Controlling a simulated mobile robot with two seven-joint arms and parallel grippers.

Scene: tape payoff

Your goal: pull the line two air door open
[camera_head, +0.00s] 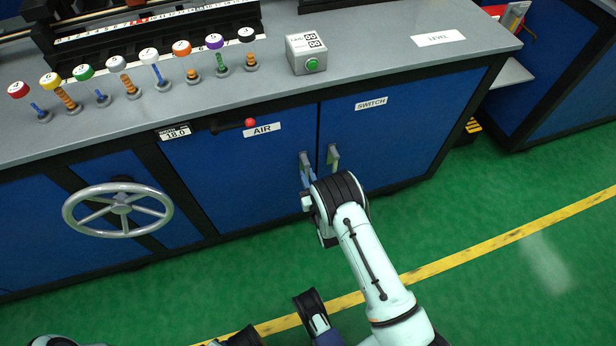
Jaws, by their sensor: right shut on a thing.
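The blue door (235,180) labelled AIR (262,130) is in the cabinet front under the grey counter and looks closed, flush with its black frame. Its grey upright handle (306,161) is near the door's right edge. My right gripper (308,178) is shut on the lower part of this handle. The fingertips are small in the view, and my wrist partly hides them.
The SWITCH door (400,130) with its own handle (333,156) is just to the right. A grey handwheel (118,209) sticks out at the left. A red-knobbed lever (250,123) sits above the AIR door. Green floor (500,210) in front is clear.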

